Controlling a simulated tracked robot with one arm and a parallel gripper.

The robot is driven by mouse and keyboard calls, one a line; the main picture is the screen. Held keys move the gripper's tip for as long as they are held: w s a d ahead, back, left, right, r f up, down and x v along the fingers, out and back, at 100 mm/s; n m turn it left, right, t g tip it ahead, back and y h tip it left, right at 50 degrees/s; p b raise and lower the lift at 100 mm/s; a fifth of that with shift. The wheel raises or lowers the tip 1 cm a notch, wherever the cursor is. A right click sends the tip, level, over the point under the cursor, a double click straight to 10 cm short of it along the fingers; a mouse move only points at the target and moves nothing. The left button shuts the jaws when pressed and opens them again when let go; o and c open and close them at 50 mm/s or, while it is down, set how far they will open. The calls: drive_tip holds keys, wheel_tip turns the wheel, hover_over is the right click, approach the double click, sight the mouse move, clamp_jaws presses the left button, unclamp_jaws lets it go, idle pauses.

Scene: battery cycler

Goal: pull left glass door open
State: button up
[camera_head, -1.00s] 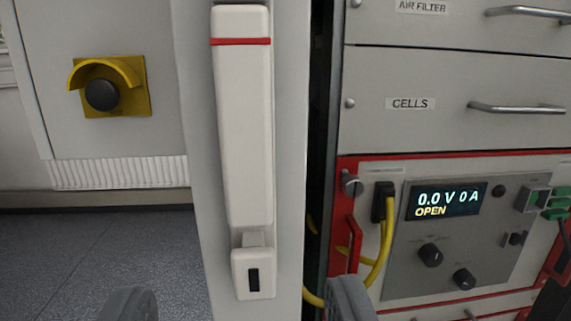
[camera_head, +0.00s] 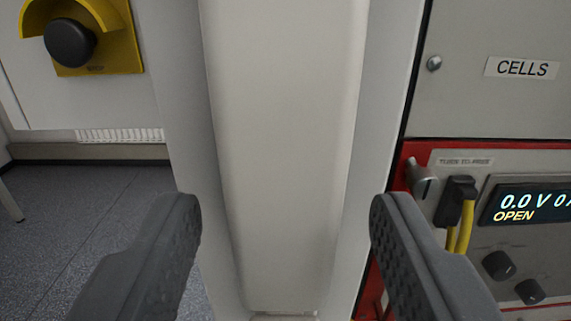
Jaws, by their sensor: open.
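A long white upright handle (camera_head: 285,150) fills the middle of the view, mounted on a pale grey door frame (camera_head: 183,120). The handle's top and most of its lower latch end are out of view. My gripper (camera_head: 286,215) is open, with one dark grey finger to the left of the handle and the other to its right. The fingers look apart from the handle; how deep they reach around it I cannot tell. I cannot make out any glass pane here.
On the right is the cabinet with the CELLS drawer (camera_head: 500,70), a red-edged panel, a black plug with a yellow cable (camera_head: 458,205) and a display (camera_head: 528,206). A yellow-shrouded black knob (camera_head: 70,42) is at upper left. Grey floor (camera_head: 80,225) lies at lower left.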

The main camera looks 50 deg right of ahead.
drive_tip(key=shift+x, duration=0.9)
